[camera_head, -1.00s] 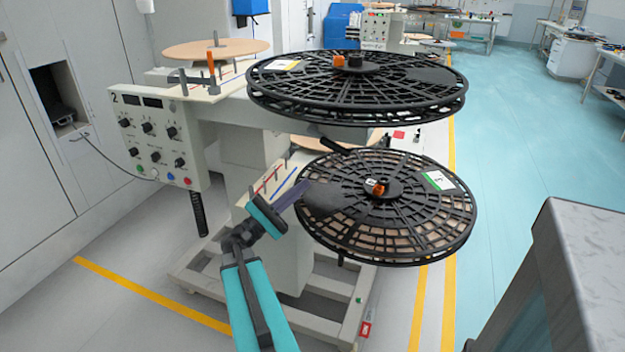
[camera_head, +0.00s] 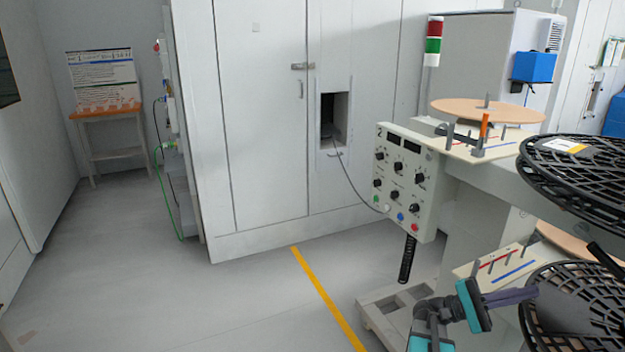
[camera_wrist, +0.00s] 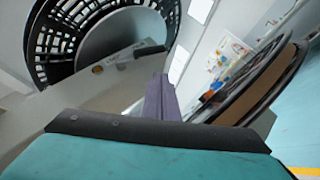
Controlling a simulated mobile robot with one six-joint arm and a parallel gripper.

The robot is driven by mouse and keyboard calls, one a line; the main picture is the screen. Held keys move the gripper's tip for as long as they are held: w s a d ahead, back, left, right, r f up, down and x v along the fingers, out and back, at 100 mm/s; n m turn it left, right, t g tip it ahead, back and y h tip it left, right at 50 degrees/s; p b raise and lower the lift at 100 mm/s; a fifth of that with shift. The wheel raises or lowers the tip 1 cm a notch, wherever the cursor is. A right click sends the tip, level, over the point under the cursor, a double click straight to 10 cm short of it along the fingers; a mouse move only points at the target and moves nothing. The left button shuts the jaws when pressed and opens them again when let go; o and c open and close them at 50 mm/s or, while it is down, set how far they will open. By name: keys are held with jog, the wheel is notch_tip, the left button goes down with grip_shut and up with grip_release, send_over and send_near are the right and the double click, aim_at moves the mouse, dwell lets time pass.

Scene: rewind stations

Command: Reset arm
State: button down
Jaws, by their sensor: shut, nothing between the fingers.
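My gripper (camera_head: 534,293) shows at the lower right of the head view, at the end of my teal and dark grey arm. Its purple-grey fingers are together with nothing between them. In the head view the fingers overlap the lower black reel (camera_head: 575,305); I cannot tell the gap between them. In the wrist view the shut fingers (camera_wrist: 160,100) stand in the middle. A black reel (camera_wrist: 60,45) fills the upper left there, and another reel (camera_wrist: 262,90) stands at the right.
Station 2's control panel (camera_head: 402,182) and the upper black reel (camera_head: 580,165) are close to my arm. A cream base (camera_head: 385,310) sits on the floor. Grey cabinets (camera_head: 270,110) line the back. The grey floor (camera_head: 190,290) at the left is clear, with a yellow line (camera_head: 325,300).

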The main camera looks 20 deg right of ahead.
jog(key=w+a+f+n+t+y+p, duration=0.1)
jog(key=a+f+n+t+y, duration=0.3)
jog(key=f, duration=0.7)
jog(key=w+a+f+m+t+y+p, duration=0.1)
jog(key=w+a+f+t+p, duration=0.15)
jog(key=a+f, duration=0.55)
jog(key=w+a+f+n+t+y+p, duration=0.15)
jog(key=a+f+t, duration=0.25)
jog(key=f, duration=0.9)
jog(key=s+a+f+y+p, duration=0.1)
jog(key=a+f+y, duration=0.3)
jog(key=a, duration=0.7)
jog(key=s+a+f+m+y+p, duration=0.1)
jog(key=s+a+f+y, duration=0.2)
jog(key=a, duration=0.9)
jog(key=s+a+f+t+y+p, duration=0.1)
jog(key=s+a+f+y, duration=0.2)
jog(key=a+f, duration=0.6)
jog(key=shift+s+a+y, duration=0.2)
jog(key=shift+a+y, duration=0.65)
jog(key=shift+a, duration=0.4)
jog(key=shift+r+m, duration=0.1)
jog(key=shift+m, duration=0.15)
